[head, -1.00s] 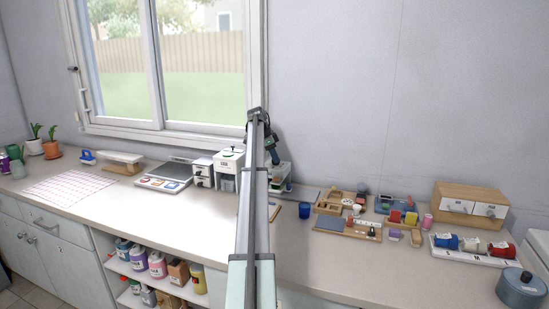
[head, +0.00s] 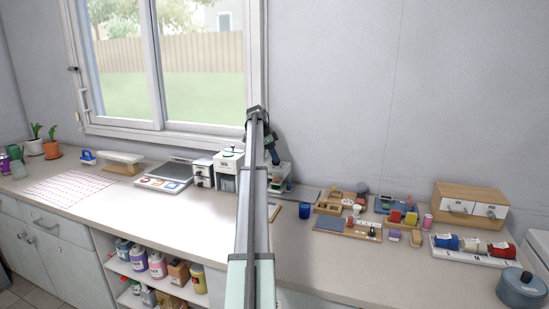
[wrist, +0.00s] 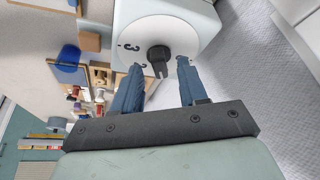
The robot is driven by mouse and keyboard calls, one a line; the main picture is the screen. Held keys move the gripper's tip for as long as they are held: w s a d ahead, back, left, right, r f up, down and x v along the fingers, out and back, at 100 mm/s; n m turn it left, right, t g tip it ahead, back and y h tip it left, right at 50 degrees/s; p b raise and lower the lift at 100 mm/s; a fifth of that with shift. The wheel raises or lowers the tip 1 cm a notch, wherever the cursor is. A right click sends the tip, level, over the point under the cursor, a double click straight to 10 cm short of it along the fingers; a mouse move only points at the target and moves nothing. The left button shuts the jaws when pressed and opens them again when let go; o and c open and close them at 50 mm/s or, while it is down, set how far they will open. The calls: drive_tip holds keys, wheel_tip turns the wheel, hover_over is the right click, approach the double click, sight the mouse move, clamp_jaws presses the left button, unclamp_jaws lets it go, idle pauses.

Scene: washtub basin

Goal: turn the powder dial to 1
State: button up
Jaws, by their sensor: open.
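The powder dial is a white disc (wrist: 178,40) with a dark knob (wrist: 158,57) at its centre, in the wrist view. It sits on a pale box-shaped body (wrist: 205,18). A black "3" shows left of the knob, with another mark partly hidden near the left fingertip. My gripper (wrist: 160,66) is open, its two blue fingers on either side of the knob with gaps visible. Whether they touch the dial face I cannot tell. In the head view my dark gripper (head: 271,152) is above the counter, partly behind my arm; the dial cannot be made out there.
A white machine (head: 229,161) stands left of my arm, beside a scale-like panel (head: 165,182). Right of the arm are a blue cup (head: 305,211), wooden trays (head: 345,229) with small items, and a drawer box (head: 470,205). The front left counter is mostly clear.

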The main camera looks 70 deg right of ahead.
drive_tip(key=v, duration=1.3)
drive_tip(key=shift+w, duration=0.1)
